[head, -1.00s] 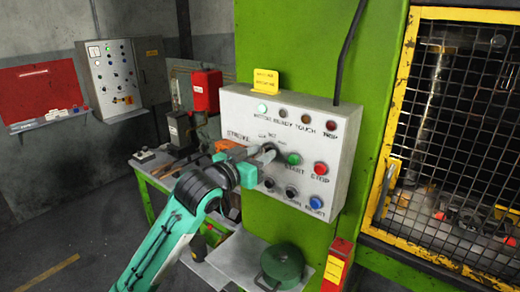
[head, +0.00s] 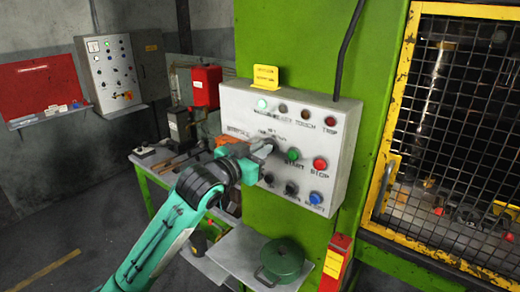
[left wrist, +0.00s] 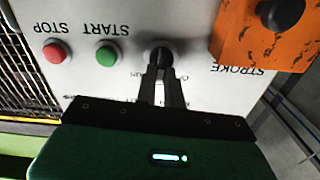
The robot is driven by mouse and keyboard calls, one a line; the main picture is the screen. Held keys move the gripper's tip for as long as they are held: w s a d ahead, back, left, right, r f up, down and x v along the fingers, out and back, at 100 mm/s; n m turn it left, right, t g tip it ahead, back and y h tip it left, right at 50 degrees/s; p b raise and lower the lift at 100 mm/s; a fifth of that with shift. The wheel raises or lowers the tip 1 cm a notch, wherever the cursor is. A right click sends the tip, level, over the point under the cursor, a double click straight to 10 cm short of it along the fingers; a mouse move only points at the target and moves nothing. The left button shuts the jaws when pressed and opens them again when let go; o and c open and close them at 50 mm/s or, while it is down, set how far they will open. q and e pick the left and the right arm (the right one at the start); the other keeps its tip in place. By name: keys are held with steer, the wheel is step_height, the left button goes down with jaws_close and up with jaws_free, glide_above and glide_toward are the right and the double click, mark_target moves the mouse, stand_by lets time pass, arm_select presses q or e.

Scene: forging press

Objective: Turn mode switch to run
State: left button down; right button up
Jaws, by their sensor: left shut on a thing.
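The grey control box (head: 335,135) is mounted on the green press column. My left gripper (head: 266,149) reaches its face from the left, just left of the green START button (head: 293,155). In the left wrist view the gripper (left wrist: 162,75) is shut on the black mode switch knob (left wrist: 160,55), between the START button (left wrist: 107,56) and an orange plate (left wrist: 250,35) near the STROKE label. The fingers hide much of the knob and its position marks, so its setting is unclear. My right gripper is not in view.
A red STOP button (head: 320,164) and a blue button (head: 315,198) sit close by on the box. A yellow-framed mesh guard (head: 398,110) stands to the right. A green pot (head: 283,260) rests on a shelf below.

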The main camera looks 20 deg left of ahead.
arm_select(q)
steer(key=shift+s+d+f+m+p, duration=0.15)
steer(key=shift+m+p, duration=0.3)
steer(key=shift+m, duration=1.45)
steer(key=shift+w+d+m+p, duration=0.1)
steer(key=shift+m+p, duration=0.35)
steer(key=shift+m, duration=1.45)
steer(key=c, duration=1.5)
jaws_free()
steer(key=shift+s, duration=0.15)
